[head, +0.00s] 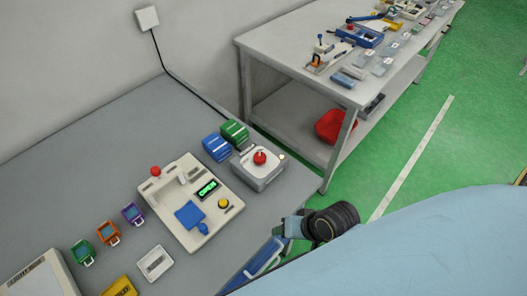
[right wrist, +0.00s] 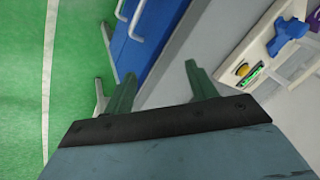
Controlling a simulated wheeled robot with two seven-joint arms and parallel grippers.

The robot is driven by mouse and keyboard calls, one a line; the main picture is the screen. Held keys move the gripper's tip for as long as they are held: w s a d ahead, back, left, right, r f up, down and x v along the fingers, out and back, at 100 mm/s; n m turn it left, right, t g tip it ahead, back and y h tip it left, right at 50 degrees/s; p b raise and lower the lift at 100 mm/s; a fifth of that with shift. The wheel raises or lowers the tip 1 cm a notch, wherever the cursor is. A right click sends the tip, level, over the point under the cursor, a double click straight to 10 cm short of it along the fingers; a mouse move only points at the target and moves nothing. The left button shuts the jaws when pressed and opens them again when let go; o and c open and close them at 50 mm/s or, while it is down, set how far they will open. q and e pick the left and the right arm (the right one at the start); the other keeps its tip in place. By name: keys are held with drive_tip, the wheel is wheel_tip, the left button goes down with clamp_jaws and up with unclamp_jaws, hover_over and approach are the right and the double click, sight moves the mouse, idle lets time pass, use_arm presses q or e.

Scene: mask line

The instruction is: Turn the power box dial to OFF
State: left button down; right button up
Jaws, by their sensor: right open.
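The power box (head: 262,174) is a grey box with a white top at the far right corner of the grey workbench. Its red dial (head: 260,157) sits on top; the dial's pointing direction is too small to read. My right gripper (head: 281,229) is off the bench's right edge, in front of the power box and apart from it. In the right wrist view the same gripper (right wrist: 160,70) has its two dark green fingers spread with nothing between them. The power box does not show there. My left gripper is not in view.
A cream machine (head: 185,218) with a green display, yellow button and blue lever stands left of the power box. Blue (head: 216,147) and green (head: 235,132) boxes sit behind the dial. Blue drawers (right wrist: 150,35) are under the bench edge. A second table (head: 290,50) stands behind.

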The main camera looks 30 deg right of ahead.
sight(262, 158)
drive_tip(key=w+r+m+t+y, duration=0.1)
drive_tip(key=w+m, duration=0.1)
drive_tip(key=m, duration=0.2)
drive_tip(key=w+d+r+m+t, duration=0.1)
drive_tip(key=w+r+m, duration=0.1)
drive_tip(key=m, duration=0.3)
drive_tip(key=w+r+m+t+y+p, duration=0.1)
drive_tip(key=w+r+m+t, duration=0.1)
drive_tip(key=m, duration=0.2)
drive_tip(key=shift+d+m+y, duration=0.25)
drive_tip(key=shift+m+y, duration=0.05)
drive_tip(key=w+d+r+m+t+h, duration=0.1)
drive_tip(key=w+d+r+m+t, duration=0.4)
drive_tip(key=m, duration=0.8)
drive_tip(key=shift+g, duration=0.4)
drive_tip(key=x, duration=0.8)
drive_tip(key=f+x, duration=0.1)
drive_tip(key=x, duration=0.3)
drive_tip(key=shift+w+d+f+b, duration=0.2)
drive_tip(key=shift+f+b, duration=0.1)
drive_tip(key=shift+b, duration=0.1)
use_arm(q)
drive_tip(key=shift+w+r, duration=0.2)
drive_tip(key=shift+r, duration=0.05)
use_arm(e)
drive_tip(key=c, duration=1)
